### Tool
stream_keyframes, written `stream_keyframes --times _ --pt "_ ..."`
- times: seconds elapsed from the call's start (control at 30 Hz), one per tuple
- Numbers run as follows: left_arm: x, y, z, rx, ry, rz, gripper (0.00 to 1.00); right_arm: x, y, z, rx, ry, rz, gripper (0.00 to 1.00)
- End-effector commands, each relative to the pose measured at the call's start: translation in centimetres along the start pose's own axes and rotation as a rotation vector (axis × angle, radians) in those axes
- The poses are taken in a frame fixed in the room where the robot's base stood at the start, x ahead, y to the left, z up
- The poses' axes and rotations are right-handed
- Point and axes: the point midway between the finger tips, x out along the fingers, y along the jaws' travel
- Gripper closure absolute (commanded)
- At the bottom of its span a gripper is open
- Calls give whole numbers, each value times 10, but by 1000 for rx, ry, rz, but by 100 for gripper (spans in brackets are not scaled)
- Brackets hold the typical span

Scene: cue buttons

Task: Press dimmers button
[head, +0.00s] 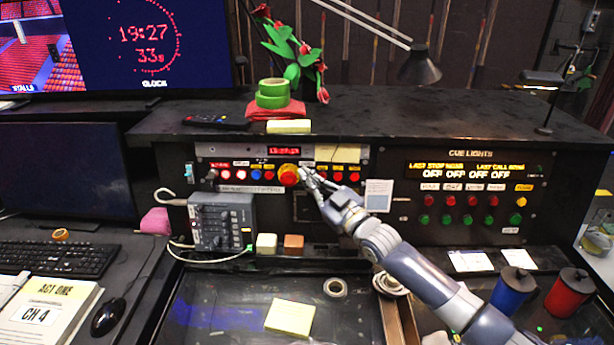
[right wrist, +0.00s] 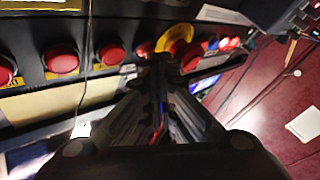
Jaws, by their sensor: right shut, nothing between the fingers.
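The button panel (head: 229,151) on the console carries a row of small buttons with labels too small to read, so I cannot tell which one is dimmers. A large red button (head: 288,177) with a yellow surround sits mid-row; its yellow surround also shows in the right wrist view (right wrist: 178,34). Red buttons (head: 338,176) lie just right of my gripper; several show in the right wrist view (right wrist: 61,60). My right gripper (head: 304,173) is shut and empty, its tips close beside the large button. I cannot tell whether they touch anything. My left gripper is not in view.
A cue lights panel (head: 470,237) with red and green buttons is to the right. A grey control box (head: 222,222) stands at lower left of the button panel. A blue cup (head: 512,290) and a red cup (head: 567,292) stand near my right arm. A lamp (head: 421,67) hangs above.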

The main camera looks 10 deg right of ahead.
Motion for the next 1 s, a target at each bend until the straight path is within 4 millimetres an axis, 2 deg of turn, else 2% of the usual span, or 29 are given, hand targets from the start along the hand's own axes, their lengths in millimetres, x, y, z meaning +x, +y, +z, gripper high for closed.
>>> stream_keyframes --times 0.23,0.7,1.0 --pt "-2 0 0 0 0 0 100 -1 -1 0 2 -2 -1 100" --pt "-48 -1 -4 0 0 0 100 -31 -23 -26 5 -2 -3 100" --pt "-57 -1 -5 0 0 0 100 -42 -32 -30 2 0 -2 100"
